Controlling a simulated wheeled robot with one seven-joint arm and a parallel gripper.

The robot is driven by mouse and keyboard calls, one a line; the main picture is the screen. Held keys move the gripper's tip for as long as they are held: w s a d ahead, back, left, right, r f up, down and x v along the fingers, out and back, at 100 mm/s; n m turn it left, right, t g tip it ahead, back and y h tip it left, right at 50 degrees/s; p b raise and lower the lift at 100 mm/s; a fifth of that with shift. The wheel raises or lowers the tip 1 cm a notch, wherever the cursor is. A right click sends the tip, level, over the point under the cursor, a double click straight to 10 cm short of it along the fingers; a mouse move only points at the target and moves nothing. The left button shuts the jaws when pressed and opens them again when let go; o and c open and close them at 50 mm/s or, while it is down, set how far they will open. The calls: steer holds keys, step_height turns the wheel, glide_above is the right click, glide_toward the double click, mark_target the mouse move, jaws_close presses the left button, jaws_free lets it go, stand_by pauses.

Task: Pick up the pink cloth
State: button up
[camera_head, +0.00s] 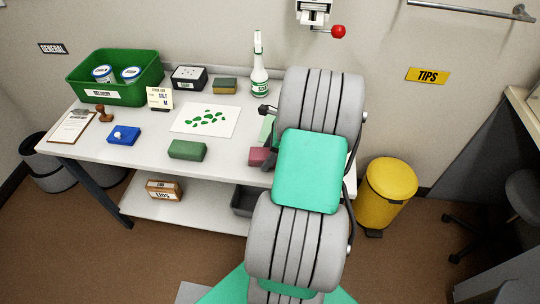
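A small pink, block-shaped item (258,156), which looks like the folded pink cloth, lies near the front edge of the white table. It sits just left of my arm, and its right side is partly covered by a dark shape and the arm. My grey and teal arm rises from the bottom of the picture across the right part of the table. My gripper is hidden behind the arm, and I cannot make out its fingers or whether it touches the cloth.
The white table (225,165) holds a green folded block (187,150), a blue item (124,135), a white sheet with green pieces (232,108), a spray bottle (259,82), and a green bin (90,67). A yellow bin (388,195) stands right of the table.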

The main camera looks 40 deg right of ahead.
steer(key=shift+s+a+r, duration=0.1)
steer(key=shift+a, duration=0.05)
steer(key=shift+c, duration=1.4)
steer(key=c, duration=0.9)
steer(key=shift+r, duration=0.2)
steer(key=shift+d+r, duration=0.25)
steer(key=shift+r, duration=0.85)
steer(key=s+r, duration=0.1)
steer(key=r, duration=0.1)
steer(key=s+r, duration=0.2)
steer(key=s+d+r, duration=0.1)
steer(key=s+r, duration=0.1)
steer(key=shift+r, duration=0.35)
steer(key=shift+s+d+r, duration=0.15)
steer(key=shift+s+r, duration=0.45)
steer(key=shift+s, duration=0.85)
steer(key=shift+s+d+r, duration=0.1)
steer(key=shift+s+r, duration=0.45)
steer(key=shift+s, duration=0.85)
steer(key=shift+s+d+r, duration=0.15)
steer(key=shift+s+r, duration=0.45)
steer(key=shift+s, duration=0.85)
